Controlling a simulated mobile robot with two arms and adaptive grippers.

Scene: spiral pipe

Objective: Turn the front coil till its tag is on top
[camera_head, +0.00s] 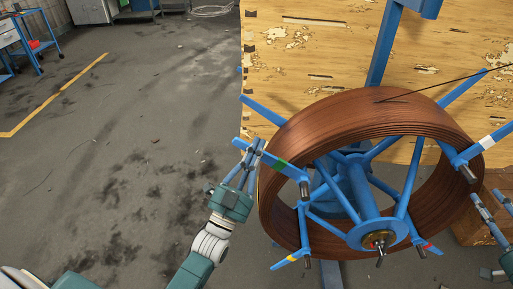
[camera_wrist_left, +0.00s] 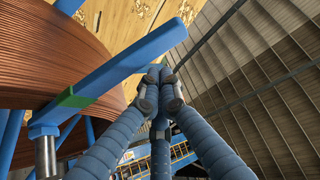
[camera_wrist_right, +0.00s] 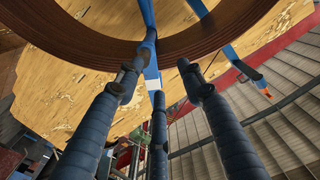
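The front coil (camera_head: 375,112) is a copper-brown ring on a blue spoked reel, tilted in the head view. Its spoke bars carry coloured bands: green (camera_head: 281,163) at left, white (camera_head: 488,142) at right, yellow (camera_head: 291,259) lower left, red (camera_head: 428,246) lower right. My left gripper (camera_head: 254,148) is at the outer part of the green-banded bar. In the left wrist view its fingertips (camera_wrist_left: 161,88) are drawn together beside that bar; contact is unclear. My right gripper (camera_wrist_right: 157,78) is open, its fingers spread around the line of the white-banded bar (camera_wrist_right: 152,55), apparently without gripping it.
A large wooden flange (camera_head: 320,50) with peeling patches stands behind the coil. A wooden crate (camera_head: 478,225) is at lower right. The floor at left is open, with a yellow line (camera_head: 60,92) and a blue cart (camera_head: 30,42).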

